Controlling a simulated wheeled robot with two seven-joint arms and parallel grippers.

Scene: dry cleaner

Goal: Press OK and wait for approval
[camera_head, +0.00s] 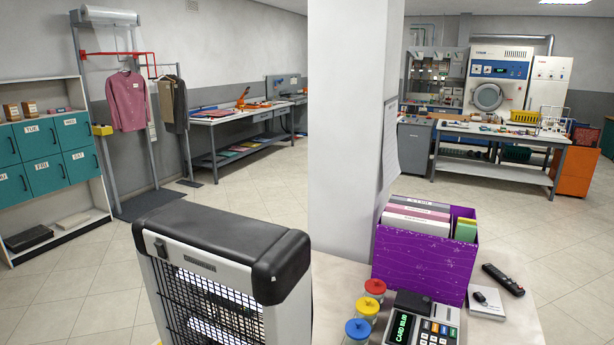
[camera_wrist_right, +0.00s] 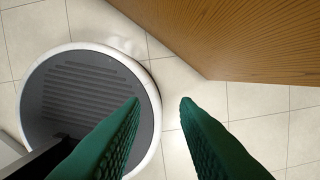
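The card terminal (camera_head: 412,303) stands on the counter at the bottom of the head view, its lower part cut off by the frame edge. Its lit screen (camera_head: 400,328) shows green text that begins with "CARD"; the rest is too small to read surely. Beside the screen are small white, orange and green keys (camera_head: 437,330); I cannot read an OK label on them. My right gripper (camera_wrist_right: 161,98) is open, its two green fingers apart with nothing between them, above the tiled floor near a brown wood panel. My left gripper is in neither view.
Three jars with red (camera_head: 375,287), yellow (camera_head: 367,307) and blue lids (camera_head: 358,329) stand left of the terminal. Behind it is a purple file box (camera_head: 420,262). A black handset (camera_head: 503,280) lies to the right. A grilled white-and-black device (camera_head: 220,262) stands left. The wood panel (camera_wrist_right: 240,35) borders the right gripper.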

